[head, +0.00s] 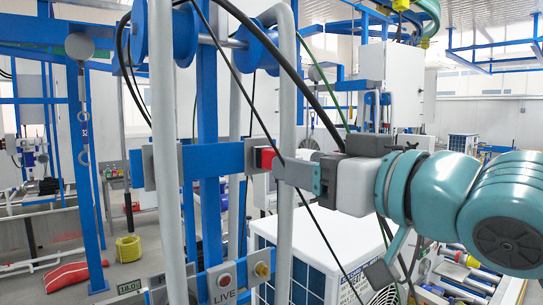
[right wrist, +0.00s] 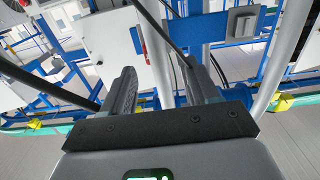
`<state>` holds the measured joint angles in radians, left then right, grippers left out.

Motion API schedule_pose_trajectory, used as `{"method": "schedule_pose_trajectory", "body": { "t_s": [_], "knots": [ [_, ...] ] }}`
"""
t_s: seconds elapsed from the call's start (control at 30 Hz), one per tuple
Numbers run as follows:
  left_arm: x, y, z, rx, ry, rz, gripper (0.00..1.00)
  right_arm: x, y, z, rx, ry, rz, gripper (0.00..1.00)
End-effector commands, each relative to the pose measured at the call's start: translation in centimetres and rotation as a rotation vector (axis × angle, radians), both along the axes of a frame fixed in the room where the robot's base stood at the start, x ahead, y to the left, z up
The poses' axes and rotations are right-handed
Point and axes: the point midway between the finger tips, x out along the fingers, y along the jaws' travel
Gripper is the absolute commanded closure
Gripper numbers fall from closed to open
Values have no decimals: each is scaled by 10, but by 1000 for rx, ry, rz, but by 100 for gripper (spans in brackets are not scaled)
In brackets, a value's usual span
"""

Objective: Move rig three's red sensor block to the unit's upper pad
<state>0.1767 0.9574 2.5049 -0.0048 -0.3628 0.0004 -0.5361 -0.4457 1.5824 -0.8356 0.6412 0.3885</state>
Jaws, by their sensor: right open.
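A red block (head: 265,157) shows at the right end of the blue crossbar, against a grey plate (head: 250,156). My right gripper (head: 284,167) comes in from the right, its fingertips close beside the block. I cannot tell whether they touch it. In the right wrist view the two dark fingers (right wrist: 162,88) stand apart, and no red block can be made out between them. Another grey pad (head: 147,167) is on the crossbar further left. Which pad is the upper one is unclear. My left gripper is not in view.
Grey upright pipes (head: 165,130) and black cables stand around the crossbar. A white unit (head: 305,270) stands below my right gripper. A box with a red button (head: 224,280) is marked LIVE. A blue frame (head: 85,150) stands at the left.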

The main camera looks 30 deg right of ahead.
Motion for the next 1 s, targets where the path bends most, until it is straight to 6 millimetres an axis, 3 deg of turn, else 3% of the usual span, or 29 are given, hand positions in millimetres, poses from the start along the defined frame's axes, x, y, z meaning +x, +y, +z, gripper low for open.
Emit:
{"method": "schedule_pose_trajectory", "body": {
  "t_s": [0.3, 0.5, 1.0],
  "knots": [
    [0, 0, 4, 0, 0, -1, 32, 50, 0, -1, 1, 4, -4, 40],
    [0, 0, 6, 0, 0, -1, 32, 70, 1, 0, 1, 2, -3, 40],
    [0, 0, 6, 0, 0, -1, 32, 75, 2, 0, 1, 0, -3, 40]
  ]
}}
